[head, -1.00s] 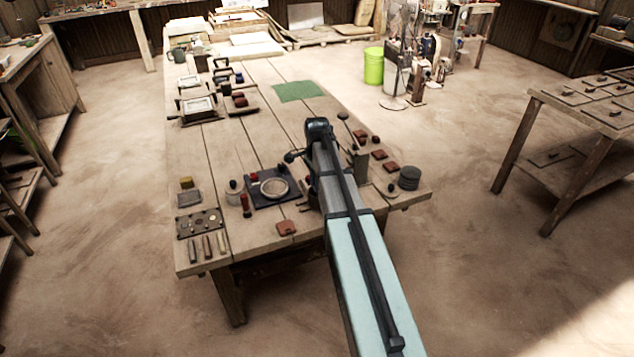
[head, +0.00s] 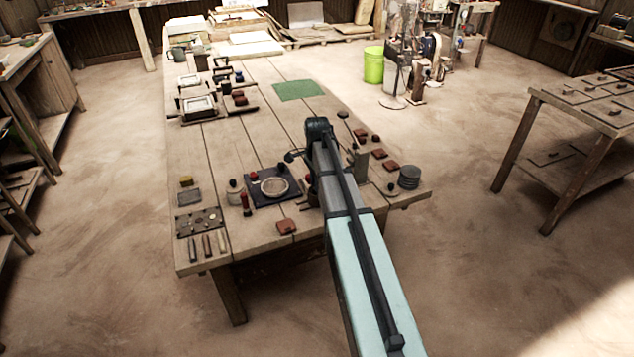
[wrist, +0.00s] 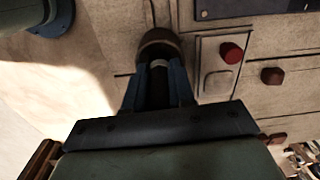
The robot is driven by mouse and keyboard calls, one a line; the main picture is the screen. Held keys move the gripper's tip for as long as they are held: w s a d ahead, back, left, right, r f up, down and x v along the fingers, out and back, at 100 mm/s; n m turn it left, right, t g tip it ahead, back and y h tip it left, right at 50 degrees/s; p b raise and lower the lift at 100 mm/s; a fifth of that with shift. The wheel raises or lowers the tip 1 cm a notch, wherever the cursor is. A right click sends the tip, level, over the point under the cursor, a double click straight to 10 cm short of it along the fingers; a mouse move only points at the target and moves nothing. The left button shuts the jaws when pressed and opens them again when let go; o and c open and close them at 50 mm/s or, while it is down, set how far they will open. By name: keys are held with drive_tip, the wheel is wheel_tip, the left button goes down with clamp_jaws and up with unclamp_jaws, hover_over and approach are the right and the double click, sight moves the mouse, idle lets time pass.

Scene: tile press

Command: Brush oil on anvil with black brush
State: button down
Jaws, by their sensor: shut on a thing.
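In the wrist view my gripper (wrist: 160,95) has its two blue fingers closed around a dark, slim thing. It shows a pale band and a brown rounded end (wrist: 158,45) past the fingertips; it looks like the black brush, but its bristles cannot be made out. In the head view my arm hides the gripper and what it holds. A dark plate with a round, pale-rimmed piece (head: 274,187) lies left of my arm on the table; I cannot tell whether this is the anvil.
Reddish tiles (head: 391,166) and a stack of grey discs (head: 409,178) lie right of my arm. A green mat (head: 298,91) lies farther back, with bare tabletop around it.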

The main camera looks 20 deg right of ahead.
idle(0.4)
drive_tip(key=shift+r, duration=3.45)
